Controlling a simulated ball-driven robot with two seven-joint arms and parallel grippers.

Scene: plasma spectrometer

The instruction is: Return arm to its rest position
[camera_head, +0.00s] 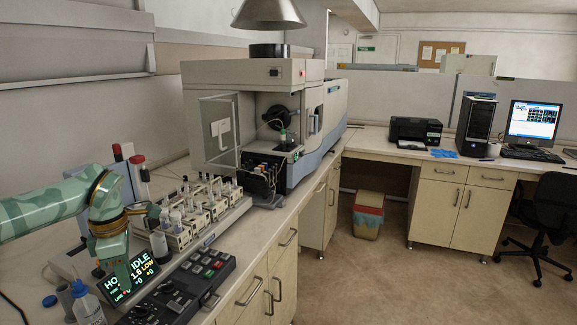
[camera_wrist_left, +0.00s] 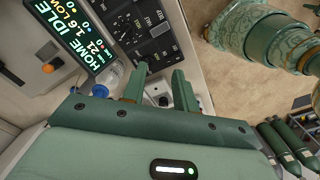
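My left gripper (camera_head: 121,278) points down over the front left of the bench, beside the lit display. In the left wrist view its two green fingers (camera_wrist_left: 159,88) stand apart with nothing between them. The display (camera_head: 138,270) reads HOME IDLE and LOW, and it also shows in the left wrist view (camera_wrist_left: 75,28). A dark control panel with keys (camera_head: 185,288) lies beside it. Behind my left wrist stands a post with a red top (camera_head: 117,153) near the rack of vials (camera_head: 190,215). My arm partly hides this area. My right gripper is not in view.
A bare bench strip (camera_head: 262,235) runs along the front edge.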

